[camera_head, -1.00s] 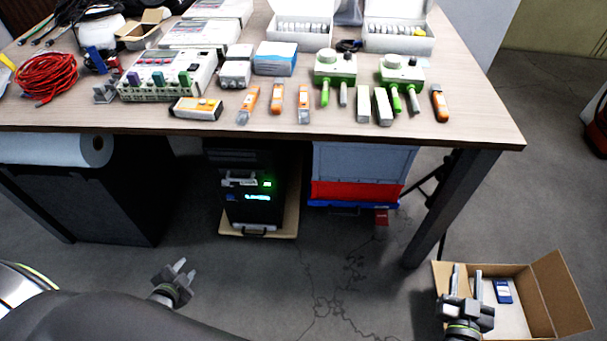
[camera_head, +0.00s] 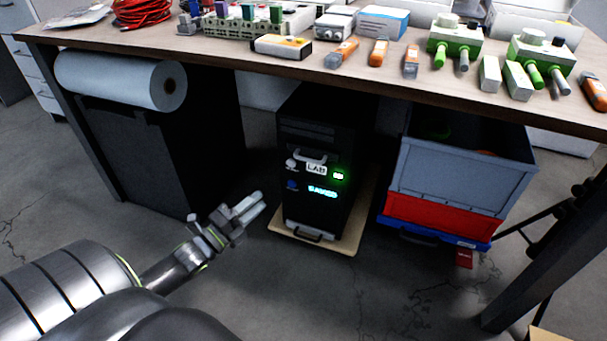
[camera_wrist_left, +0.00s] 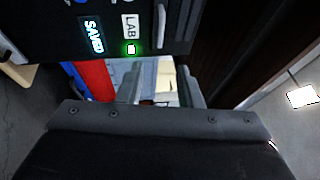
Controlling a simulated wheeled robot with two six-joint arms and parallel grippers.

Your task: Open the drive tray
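A black computer tower (camera_head: 318,190) stands under the table. Its front carries a pale handle (camera_head: 310,156) above a LAB label, a green light and a lit display reading SAVED. This handle panel looks like the drive tray front, and it appears shut. My left gripper (camera_head: 252,208) is left of the tower's lower front, apart from it and empty. In the left wrist view its two fingers (camera_wrist_left: 159,86) stand apart, with the tower front (camera_wrist_left: 150,45) and the handle (camera_wrist_left: 161,25) beyond them. My right gripper is out of view.
The tower sits on a low wooden board (camera_head: 347,240). A grey, red and blue crate stack (camera_head: 462,172) stands to its right. A black cabinet (camera_head: 150,155) and a white roll (camera_head: 140,82) are at left. The table edge (camera_head: 400,92) overhangs the tower. Floor in front is clear.

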